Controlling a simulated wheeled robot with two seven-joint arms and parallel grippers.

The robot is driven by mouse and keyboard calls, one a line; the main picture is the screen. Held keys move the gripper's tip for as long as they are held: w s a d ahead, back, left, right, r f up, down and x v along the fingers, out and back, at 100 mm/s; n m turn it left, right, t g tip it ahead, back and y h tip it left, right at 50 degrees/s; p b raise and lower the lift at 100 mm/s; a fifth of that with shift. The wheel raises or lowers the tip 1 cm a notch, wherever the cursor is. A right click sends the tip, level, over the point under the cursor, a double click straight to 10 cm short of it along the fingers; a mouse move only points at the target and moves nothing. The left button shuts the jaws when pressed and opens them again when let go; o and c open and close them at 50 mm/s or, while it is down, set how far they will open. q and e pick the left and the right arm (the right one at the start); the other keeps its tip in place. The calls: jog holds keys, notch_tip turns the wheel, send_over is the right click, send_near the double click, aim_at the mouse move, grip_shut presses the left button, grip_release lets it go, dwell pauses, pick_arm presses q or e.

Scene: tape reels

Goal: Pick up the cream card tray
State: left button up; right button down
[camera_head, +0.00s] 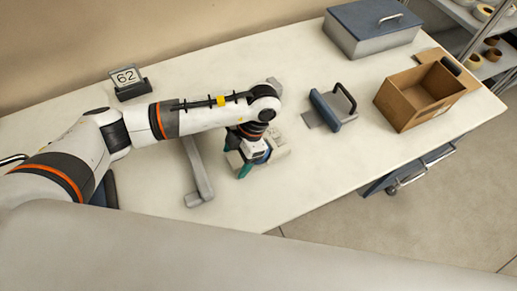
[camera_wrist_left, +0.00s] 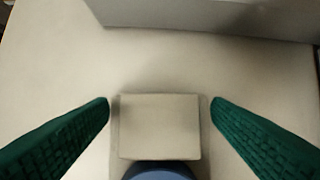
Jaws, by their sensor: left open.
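The cream card tray (camera_head: 279,144) is on the white table under my left gripper (camera_head: 256,160), which partly hides it in the head view. In the left wrist view a cream rectangular block (camera_wrist_left: 160,115), apparently the tray, lies between the green fingers of my left gripper (camera_wrist_left: 160,103). The gripper is open, with a gap visible between each fingertip and the block. A rounded blue shape (camera_wrist_left: 160,171) covers the block's near edge. My right gripper is in neither view.
A grey bar-shaped piece (camera_head: 200,180) lies left of the gripper. A blue-faced piece with a black handle (camera_head: 334,108), a cardboard box (camera_head: 408,105) and a blue-lidded grey box (camera_head: 370,28) stand right. A "62" sign (camera_head: 127,80) stands at the back left. Front-right table is clear.

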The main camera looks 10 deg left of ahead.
pick_arm(q)
jog(key=shift+c, duration=0.2)
jog(key=c, duration=1.1)
jog(key=shift+c, duration=0.2)
jog(key=shift+r, duration=0.15)
